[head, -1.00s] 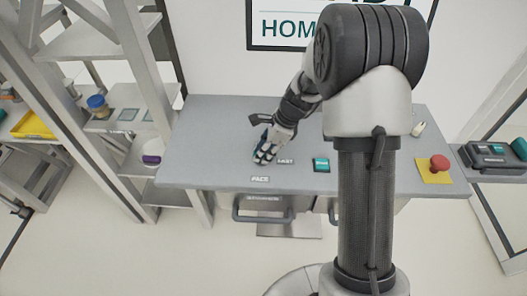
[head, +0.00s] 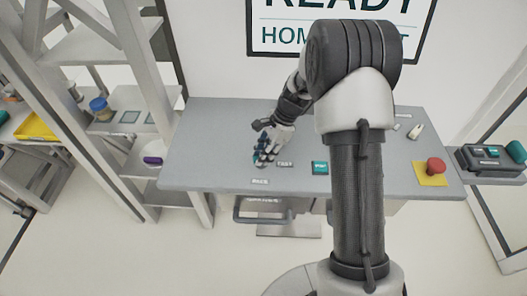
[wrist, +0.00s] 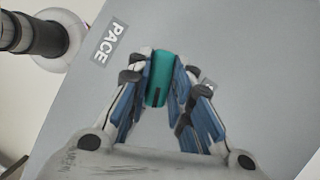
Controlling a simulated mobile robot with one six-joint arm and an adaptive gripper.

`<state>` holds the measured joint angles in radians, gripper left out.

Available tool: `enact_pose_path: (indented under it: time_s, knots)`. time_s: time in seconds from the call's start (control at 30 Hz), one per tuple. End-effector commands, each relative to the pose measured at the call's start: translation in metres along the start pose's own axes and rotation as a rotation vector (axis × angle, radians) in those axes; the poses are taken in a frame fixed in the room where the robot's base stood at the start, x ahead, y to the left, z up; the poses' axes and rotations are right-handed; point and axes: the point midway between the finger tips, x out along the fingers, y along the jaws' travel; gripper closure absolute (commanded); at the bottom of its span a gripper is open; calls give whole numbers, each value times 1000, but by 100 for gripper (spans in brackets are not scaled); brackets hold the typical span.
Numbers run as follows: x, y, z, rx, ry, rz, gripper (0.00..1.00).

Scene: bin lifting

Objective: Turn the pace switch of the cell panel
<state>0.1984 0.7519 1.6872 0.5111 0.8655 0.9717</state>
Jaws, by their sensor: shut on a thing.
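The pace switch is a teal knob with a dark line on it (wrist: 159,78), seen between my fingers in the wrist view. The PACE label (wrist: 108,42) lies beside it on the grey panel top. My gripper (head: 262,160) is down at the panel's left part in the head view, above the PACE label (head: 260,182). In the wrist view my blue-padded fingers (wrist: 163,90) are shut on the knob, one on each side. In the head view the gripper hides most of the knob.
On the grey panel (head: 220,130) a teal button (head: 320,168) sits right of my gripper. A red mushroom button on a yellow plate (head: 431,179) is at the right end. Shelves (head: 130,140) stand close on the left. A dark control box (head: 490,158) is beyond the right edge.

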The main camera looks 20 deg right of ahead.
Motion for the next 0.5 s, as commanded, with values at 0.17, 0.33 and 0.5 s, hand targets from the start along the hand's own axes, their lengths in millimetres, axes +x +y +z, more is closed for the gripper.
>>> enact_pose_path:
  time_s: [0.17,0.33,0.5]
  knots:
    - [-1,-1,1,-157,-2,69,100]
    - [0,-2,2,-308,-2,131,100]
    - [0,-3,2,-457,-2,192,100]
